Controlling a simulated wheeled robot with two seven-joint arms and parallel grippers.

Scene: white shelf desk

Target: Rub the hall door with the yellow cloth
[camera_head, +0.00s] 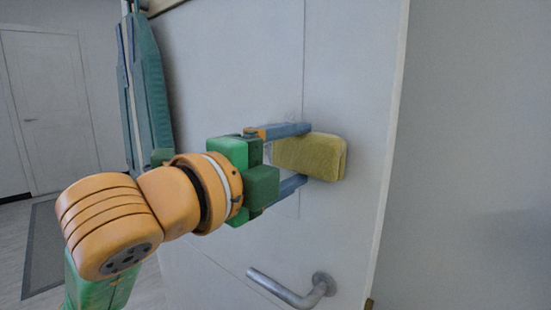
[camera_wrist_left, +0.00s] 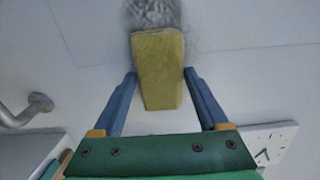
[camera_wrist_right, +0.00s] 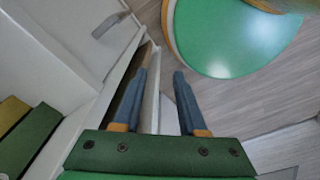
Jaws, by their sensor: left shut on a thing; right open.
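The yellow cloth (camera_head: 318,158) is a folded, thick pad held against the face of the hall door (camera_head: 352,75). My left gripper (camera_head: 306,154) is shut on the cloth, with one blue finger on each side of it. In the left wrist view the cloth (camera_wrist_left: 158,70) stands between the fingers, and a grey smudge (camera_wrist_left: 150,14) shows on the door just beyond it. My right gripper (camera_wrist_right: 163,72) is open and empty in the right wrist view, low beside a pale panel and above the floor. It cannot be made out in the head view.
A metal lever handle (camera_head: 295,290) sticks out of the door below the cloth. The door's free edge is just right of the cloth, with bare wall (camera_head: 470,160) beyond. Another white door (camera_head: 45,105) and a dark grey mat (camera_head: 45,245) are at the left.

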